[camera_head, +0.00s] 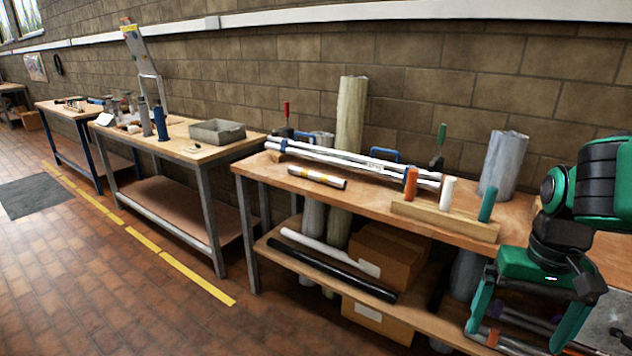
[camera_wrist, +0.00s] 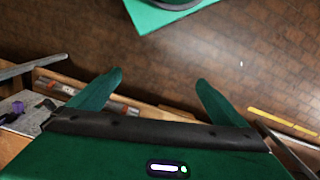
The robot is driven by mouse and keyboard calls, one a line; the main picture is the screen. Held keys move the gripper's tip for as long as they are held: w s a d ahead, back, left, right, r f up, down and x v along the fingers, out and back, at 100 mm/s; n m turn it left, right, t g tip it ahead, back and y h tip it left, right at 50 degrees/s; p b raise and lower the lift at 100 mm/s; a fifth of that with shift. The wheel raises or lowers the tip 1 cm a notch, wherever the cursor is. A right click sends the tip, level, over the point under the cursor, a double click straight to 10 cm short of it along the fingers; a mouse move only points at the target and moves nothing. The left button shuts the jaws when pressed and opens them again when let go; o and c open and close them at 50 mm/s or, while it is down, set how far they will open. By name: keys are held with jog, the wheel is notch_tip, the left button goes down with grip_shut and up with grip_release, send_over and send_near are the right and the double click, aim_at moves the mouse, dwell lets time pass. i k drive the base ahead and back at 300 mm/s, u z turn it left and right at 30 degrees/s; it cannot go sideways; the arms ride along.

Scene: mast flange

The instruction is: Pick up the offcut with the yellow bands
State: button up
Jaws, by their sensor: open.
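The offcut with the yellow bands (camera_head: 317,177) is a short pale tube lying on the near workbench (camera_head: 370,205), close to its front edge. It lies in front of a bundle of long white tubes (camera_head: 350,163). My gripper (camera_head: 512,338) is at the lower right, open and pointing down, well to the right of this offcut and lower in the picture. The two green fingers (camera_wrist: 160,82) are apart in the wrist view, with nothing held between them. I cannot make out the yellow-banded offcut in the wrist view.
A wooden block with orange, white and teal upright handles (camera_head: 445,213) stands right of the offcut. Blue clamps and a grey cylinder (camera_head: 503,163) stand behind. A shelf below holds a black tube (camera_head: 332,268) and cardboard boxes (camera_head: 388,255). The brick floor (camera_head: 120,290) in front is clear.

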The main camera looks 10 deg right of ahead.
aim_at(323, 178)
jog(key=k, duration=0.6)
jog(key=z, duration=0.6)
jog(key=i, duration=1.9)
jog(key=u, duration=0.75)
jog(key=i, duration=0.25)
jog(key=u, duration=0.2)
